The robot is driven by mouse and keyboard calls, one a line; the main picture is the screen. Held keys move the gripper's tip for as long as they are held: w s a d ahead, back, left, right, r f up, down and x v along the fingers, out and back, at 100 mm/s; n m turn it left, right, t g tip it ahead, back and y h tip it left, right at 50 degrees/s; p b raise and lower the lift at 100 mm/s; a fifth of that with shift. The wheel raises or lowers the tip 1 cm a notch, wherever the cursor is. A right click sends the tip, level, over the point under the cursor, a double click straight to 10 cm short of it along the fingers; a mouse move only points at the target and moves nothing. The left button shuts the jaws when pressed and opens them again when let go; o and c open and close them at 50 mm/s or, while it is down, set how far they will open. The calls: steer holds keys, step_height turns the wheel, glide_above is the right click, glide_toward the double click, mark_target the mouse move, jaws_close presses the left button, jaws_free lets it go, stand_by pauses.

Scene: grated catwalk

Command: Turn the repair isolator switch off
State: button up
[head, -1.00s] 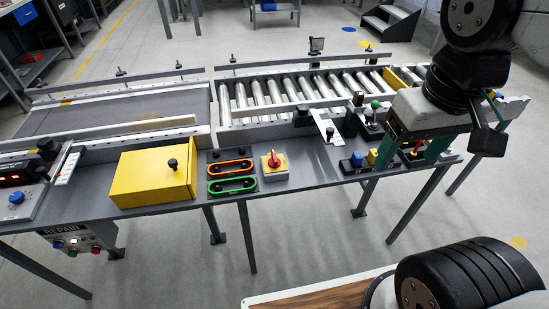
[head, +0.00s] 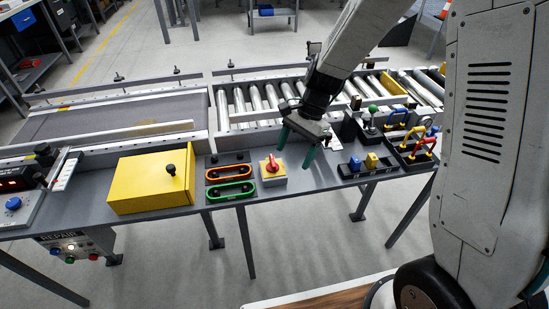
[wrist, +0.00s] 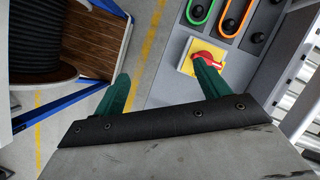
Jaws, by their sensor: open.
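The isolator switch is a red rotary handle (head: 272,163) on a yellow square plate (head: 273,178), on the grey bench to the right of the orange and green pulls. It also shows in the wrist view as a red handle (wrist: 208,61) on a yellow plate (wrist: 189,64), partly covered by one finger. My gripper (head: 296,150) is open and empty, with teal fingers, just to the right of the switch and seemingly above the bench. In the wrist view my gripper (wrist: 162,85) has its fingers wide apart, one overlapping the switch in the picture.
Left of the switch lie an orange pull (head: 229,172) and a green pull (head: 231,189), then a yellow box (head: 150,182) with a black knob. A roller conveyor (head: 260,105) runs behind.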

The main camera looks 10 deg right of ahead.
steer(key=w+f+m, duration=0.2)
steer(key=w, duration=0.1)
steer(key=m+t, duration=0.2)
steer(key=m, duration=0.3)
glide_toward(273, 160)
steer(key=f, duration=0.2)
steer(key=x, duration=0.7)
steer(key=shift+a, duration=0.25)
steer(key=c, duration=1)
